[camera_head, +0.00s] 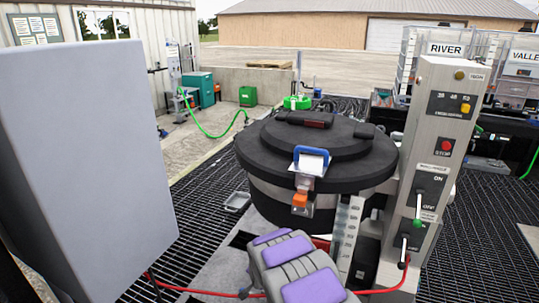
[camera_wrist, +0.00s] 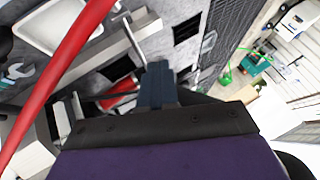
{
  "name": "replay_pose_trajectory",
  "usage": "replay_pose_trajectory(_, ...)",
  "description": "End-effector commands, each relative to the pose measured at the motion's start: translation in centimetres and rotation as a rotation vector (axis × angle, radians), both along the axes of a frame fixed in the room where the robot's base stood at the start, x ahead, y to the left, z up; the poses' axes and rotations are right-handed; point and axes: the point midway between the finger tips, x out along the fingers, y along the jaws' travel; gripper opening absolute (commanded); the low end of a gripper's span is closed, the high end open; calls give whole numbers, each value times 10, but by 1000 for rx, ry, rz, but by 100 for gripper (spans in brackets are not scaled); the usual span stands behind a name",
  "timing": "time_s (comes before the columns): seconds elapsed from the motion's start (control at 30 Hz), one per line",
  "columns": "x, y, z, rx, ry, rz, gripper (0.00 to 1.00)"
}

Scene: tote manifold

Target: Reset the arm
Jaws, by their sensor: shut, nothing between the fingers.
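My gripper (camera_wrist: 157,86) shows in the wrist view as dark blue fingers past a black bar and a purple cover. The fingers are together, with nothing seen between them. In the head view my arm (camera_head: 290,268), grey with purple pads, is at the bottom centre, in front of a round black-lidded tank (camera_head: 318,160). The fingertips cannot be made out there.
A control post (camera_head: 432,150) with levers stands right of the tank. A large grey box (camera_head: 85,170) fills the left. A red hose (camera_wrist: 62,75) crosses close by in the wrist view. Grating (camera_head: 485,225) is open at right. Labelled totes (camera_head: 445,48) stand at back right.

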Motion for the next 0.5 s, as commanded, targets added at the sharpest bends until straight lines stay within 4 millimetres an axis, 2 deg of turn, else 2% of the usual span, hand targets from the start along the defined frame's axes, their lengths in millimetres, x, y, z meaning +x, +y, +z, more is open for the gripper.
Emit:
replay_pose_trajectory(0.03,-5,-12,14,-26,15,1,0)
replay_pose_trajectory(0.27,-48,-61,62,-134,123,26,0)
replay_pose_trajectory(0.37,-72,-81,83,-170,172,42,0)
replay_pose_trajectory(0.5,-113,-106,106,-210,252,69,0)
